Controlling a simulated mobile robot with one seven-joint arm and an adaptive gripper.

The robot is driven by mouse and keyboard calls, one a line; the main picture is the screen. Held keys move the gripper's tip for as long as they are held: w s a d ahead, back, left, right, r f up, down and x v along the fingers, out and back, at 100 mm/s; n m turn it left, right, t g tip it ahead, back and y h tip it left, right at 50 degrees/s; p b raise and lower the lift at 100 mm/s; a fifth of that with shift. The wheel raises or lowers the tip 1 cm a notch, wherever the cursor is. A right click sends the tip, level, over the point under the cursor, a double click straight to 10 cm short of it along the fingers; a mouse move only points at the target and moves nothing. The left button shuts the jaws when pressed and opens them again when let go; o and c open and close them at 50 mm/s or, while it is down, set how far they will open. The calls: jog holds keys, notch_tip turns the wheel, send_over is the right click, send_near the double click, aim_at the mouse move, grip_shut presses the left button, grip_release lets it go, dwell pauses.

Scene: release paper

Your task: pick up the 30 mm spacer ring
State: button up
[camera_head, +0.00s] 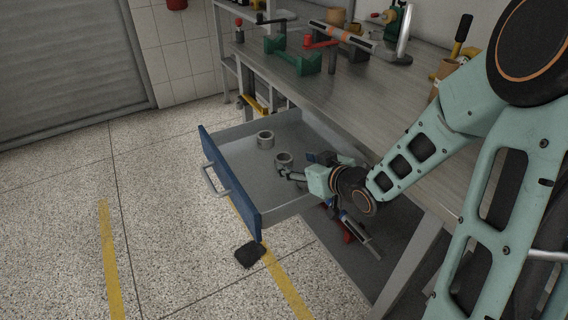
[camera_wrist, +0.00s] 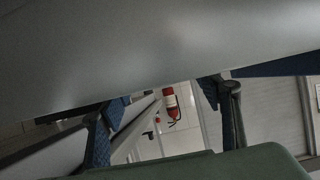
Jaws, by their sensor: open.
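Two grey spacer rings show in the head view, inside the open drawer. One ring (camera_head: 265,139) stands farther back, and the other ring (camera_head: 284,159) is nearer my gripper. I cannot read sizes, so I cannot tell which is the 30 mm one. My gripper (camera_head: 297,166) is open, low in the drawer, just right of the nearer ring. Whether a finger touches that ring is unclear. In the wrist view my open gripper (camera_wrist: 165,128) has its two dark fingers apart, with no ring visible between them.
The drawer has a blue front (camera_head: 231,184) and grey walls close around my gripper. The workbench (camera_head: 345,95) rises at the right, carrying tools and green blocks. A red extinguisher (camera_wrist: 170,103) is far off. A broad grey surface, unidentified, fills the upper wrist view.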

aim_at(280, 156)
jog(key=b+x, duration=0.2)
jog(key=x, duration=0.4)
jog(key=shift+a+r, duration=0.15)
jog(key=shift+a, duration=0.05)
jog(key=c, duration=1.2)
